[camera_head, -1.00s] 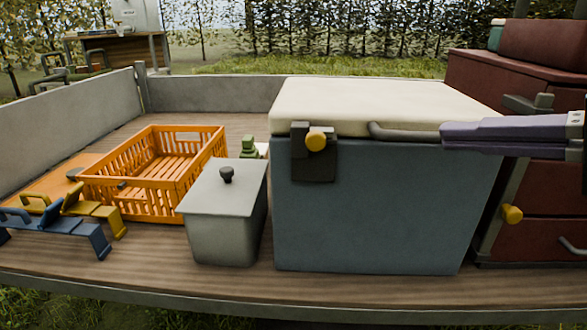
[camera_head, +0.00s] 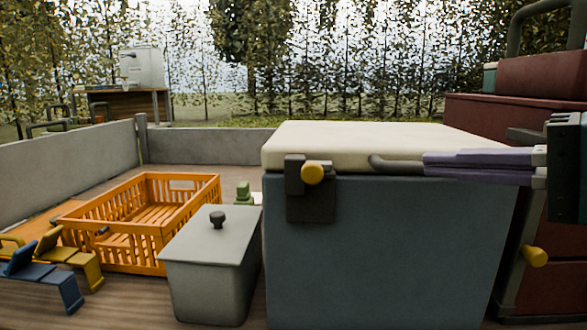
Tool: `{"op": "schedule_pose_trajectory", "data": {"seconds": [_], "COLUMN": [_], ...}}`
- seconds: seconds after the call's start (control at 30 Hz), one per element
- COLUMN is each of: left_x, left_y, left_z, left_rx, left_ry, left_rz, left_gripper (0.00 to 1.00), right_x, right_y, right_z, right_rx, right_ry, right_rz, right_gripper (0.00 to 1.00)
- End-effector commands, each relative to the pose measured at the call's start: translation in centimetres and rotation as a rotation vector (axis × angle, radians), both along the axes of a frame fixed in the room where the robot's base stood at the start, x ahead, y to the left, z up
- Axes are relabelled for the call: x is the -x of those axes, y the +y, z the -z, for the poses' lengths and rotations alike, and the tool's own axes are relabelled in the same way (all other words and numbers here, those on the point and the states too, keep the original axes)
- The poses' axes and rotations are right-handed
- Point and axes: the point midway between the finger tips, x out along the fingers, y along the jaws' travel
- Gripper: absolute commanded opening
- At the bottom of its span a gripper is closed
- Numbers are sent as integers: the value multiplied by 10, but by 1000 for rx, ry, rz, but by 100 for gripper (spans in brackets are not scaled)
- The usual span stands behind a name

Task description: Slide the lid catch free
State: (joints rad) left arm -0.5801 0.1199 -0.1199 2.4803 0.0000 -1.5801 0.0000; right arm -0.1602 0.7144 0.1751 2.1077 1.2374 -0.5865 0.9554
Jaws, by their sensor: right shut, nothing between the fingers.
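A large blue-grey box (camera_head: 385,250) with a cream lid (camera_head: 375,143) stands on the wooden deck. The lid looks closed. On the box's front left, the dark lid catch (camera_head: 311,206) with a yellow knob (camera_head: 312,173) spans the lid's front edge. A grey bar handle (camera_head: 393,165) runs along the lid's front edge. My right gripper (camera_head: 428,163) comes in from the right with shut purple fingers. They overlap the handle's right part and hide it; I cannot tell whether they touch. The fingertips are well right of the catch, apart from it. My left gripper is not in view.
A grey lidded bin (camera_head: 205,285) stands left of the box, beside an orange crate (camera_head: 115,255). Blue and yellow clamp-like items (camera_head: 50,270) lie at far left. A dark red drawer cabinet (camera_head: 555,285) is close at right. Grey low walls (camera_head: 65,170) edge the deck.

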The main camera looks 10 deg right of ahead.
Motion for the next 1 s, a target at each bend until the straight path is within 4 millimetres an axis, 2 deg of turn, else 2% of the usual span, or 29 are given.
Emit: {"op": "schedule_pose_trajectory", "data": {"seconds": [0.47,0.7,1.0], "left_x": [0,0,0], "left_y": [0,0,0], "left_z": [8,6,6], "left_rx": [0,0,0], "left_ry": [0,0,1], "left_rz": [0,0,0], "left_gripper": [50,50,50], "right_x": [-76,-83,-85], "right_y": [42,71,77], "right_z": [16,24,26], "right_rx": [-2,0,3], "right_ry": [-2,1,1], "right_rz": [-2,-2,0], "right_gripper": [0,0,0]}}
